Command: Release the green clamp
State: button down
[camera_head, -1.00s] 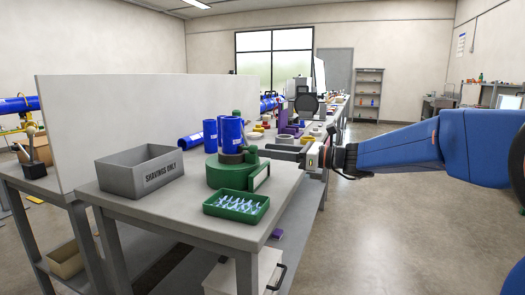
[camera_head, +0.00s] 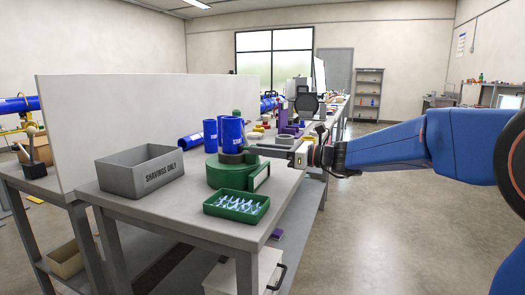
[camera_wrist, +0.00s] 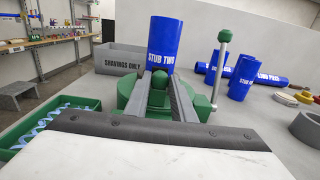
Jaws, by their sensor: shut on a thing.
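The green clamp (camera_head: 225,175) is a round green fixture on the near bench, with a blue stub pipe (camera_head: 231,135) standing upright in it. In the wrist view the pipe reads "STUB TWO" (camera_wrist: 165,45). My gripper (camera_head: 252,150) comes in from the right at the clamp's upper side. In the wrist view its two grey fingers (camera_wrist: 168,88) lie either side of a green rounded knob (camera_wrist: 158,80) on the clamp and are shut on it. A grey rod with a green ball top (camera_wrist: 223,60) rises to the right of the fingers. The knob's lower part is hidden.
A green tray of pale pieces (camera_head: 237,205) sits in front of the clamp. A grey "SHAVINGS ONLY" bin (camera_head: 140,172) stands to the left. More blue pipes (camera_wrist: 243,75) stand and lie behind. A white panel (camera_head: 150,115) backs the bench.

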jog(key=shift+v, duration=1.15)
jog(key=c, duration=1.5)
grip_release()
jog(key=shift+d, duration=0.15)
jog(key=v, duration=1.7)
jog(key=shift+s+d, duration=0.1)
jog(key=shift+d, duration=0.15)
jog(key=shift+s, duration=0.1)
